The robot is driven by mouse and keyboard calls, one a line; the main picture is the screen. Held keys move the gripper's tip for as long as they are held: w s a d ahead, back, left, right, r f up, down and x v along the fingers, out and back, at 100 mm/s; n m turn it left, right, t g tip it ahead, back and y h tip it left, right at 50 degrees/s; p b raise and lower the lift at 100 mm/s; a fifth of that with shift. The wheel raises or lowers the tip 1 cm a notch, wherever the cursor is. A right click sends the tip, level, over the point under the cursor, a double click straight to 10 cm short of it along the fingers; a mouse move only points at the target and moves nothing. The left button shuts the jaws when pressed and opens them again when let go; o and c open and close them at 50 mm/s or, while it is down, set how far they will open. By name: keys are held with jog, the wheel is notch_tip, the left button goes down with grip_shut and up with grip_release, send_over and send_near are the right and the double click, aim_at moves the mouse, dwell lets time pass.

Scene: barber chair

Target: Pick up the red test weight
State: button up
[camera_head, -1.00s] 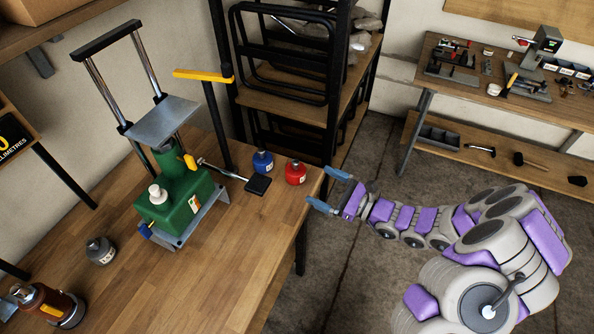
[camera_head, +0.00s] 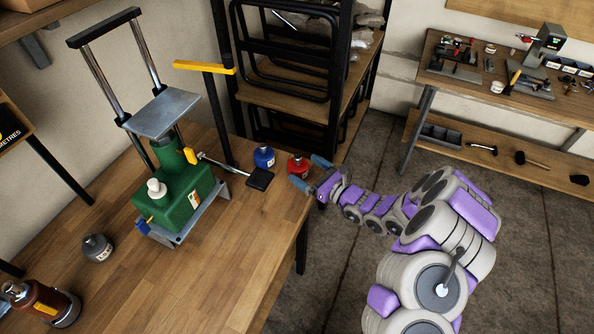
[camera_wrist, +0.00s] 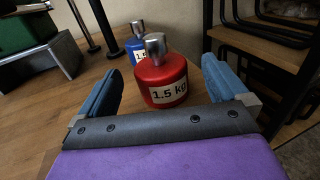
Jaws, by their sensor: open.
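The red test weight (camera_head: 298,167) stands upright near the right corner of the wooden workbench. In the wrist view the red weight (camera_wrist: 161,82) has a silver knob and a "1.5 kg" label. My gripper (camera_head: 308,169) is open at the bench edge, its blue fingers reaching toward the weight. In the wrist view the fingers of my gripper (camera_wrist: 160,85) stand apart, one on each side of the weight, with a gap visible on both sides. I cannot tell whether the weight is fully between the fingertips.
A blue weight (camera_head: 264,157) stands just behind and left of the red one. A grey weight (camera_head: 97,247) stands at the lower left. A black-framed shelf (camera_head: 290,100) rises behind the bench.

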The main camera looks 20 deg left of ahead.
aim_at(293, 161)
jog(key=shift+b+x, duration=1)
jog(key=shift+x, duration=2.15)
jog(key=shift+s+d+r, duration=0.1)
jog(key=shift+d+r, duration=0.05)
jog(key=shift+r, duration=0.05)
jog(key=c, duration=0.4)
grip_shut()
